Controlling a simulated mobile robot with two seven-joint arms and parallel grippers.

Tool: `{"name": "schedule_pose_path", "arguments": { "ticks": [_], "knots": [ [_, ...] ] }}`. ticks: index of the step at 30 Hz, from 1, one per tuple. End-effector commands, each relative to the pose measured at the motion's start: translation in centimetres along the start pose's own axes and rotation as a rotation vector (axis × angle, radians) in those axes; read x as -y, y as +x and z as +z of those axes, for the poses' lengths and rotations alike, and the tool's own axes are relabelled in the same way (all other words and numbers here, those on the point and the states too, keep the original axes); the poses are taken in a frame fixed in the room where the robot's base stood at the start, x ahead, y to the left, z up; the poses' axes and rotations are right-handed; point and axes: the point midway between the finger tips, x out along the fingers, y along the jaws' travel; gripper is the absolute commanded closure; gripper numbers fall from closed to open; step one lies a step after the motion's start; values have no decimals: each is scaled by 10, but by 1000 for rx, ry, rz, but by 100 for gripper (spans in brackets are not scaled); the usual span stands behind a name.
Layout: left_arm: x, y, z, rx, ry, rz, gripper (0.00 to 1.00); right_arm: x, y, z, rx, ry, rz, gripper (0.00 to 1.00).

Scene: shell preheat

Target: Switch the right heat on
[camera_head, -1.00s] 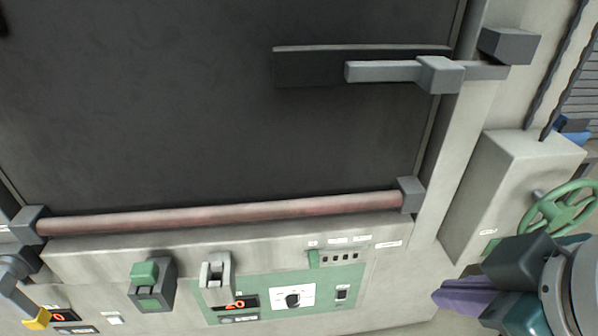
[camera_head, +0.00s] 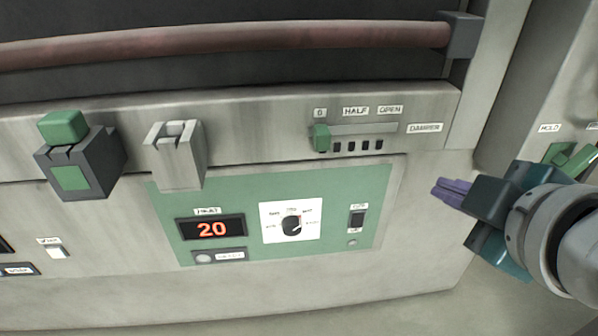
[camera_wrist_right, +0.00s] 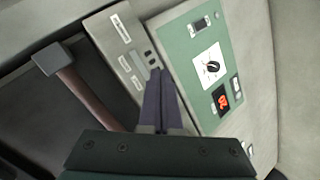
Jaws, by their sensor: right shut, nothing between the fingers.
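The right heat switch is most likely the small dark rocker switch (camera_head: 357,219) at the right of the green panel (camera_head: 170,215); its label is too blurred to read surely. It also shows in the right wrist view (camera_wrist_right: 200,25). A small round lamp (camera_head: 352,242) below it looks unlit. A black knob (camera_head: 291,225) on a white plate and a display (camera_head: 211,229) reading 20 in orange are to its left. My right gripper (camera_head: 440,189) has its purple fingers together and empty, right of the panel and apart from the switch. My left gripper is out of view.
A damper slider (camera_head: 321,138) with a green handle stands at its left end, above the panel. A grey latch (camera_head: 178,155) and a green-capped block (camera_head: 75,160) jut out at left. A reddish bar (camera_head: 230,39) crosses above.

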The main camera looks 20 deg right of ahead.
Motion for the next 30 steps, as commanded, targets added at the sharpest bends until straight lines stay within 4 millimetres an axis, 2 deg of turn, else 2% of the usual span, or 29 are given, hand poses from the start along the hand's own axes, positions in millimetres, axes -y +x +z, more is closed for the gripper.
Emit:
{"name": "schedule_pose_path", "arguments": {
  "ticks": [1,18,24,30],
  "knots": [
    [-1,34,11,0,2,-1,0,24,20,14,-10,-24,19,100],
    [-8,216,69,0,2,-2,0,133,125,75,-123,-344,240,100],
    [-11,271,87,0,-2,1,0,169,155,91,-157,-452,309,100],
    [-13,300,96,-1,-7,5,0,189,170,98,-178,-522,351,100]
  ]
}}
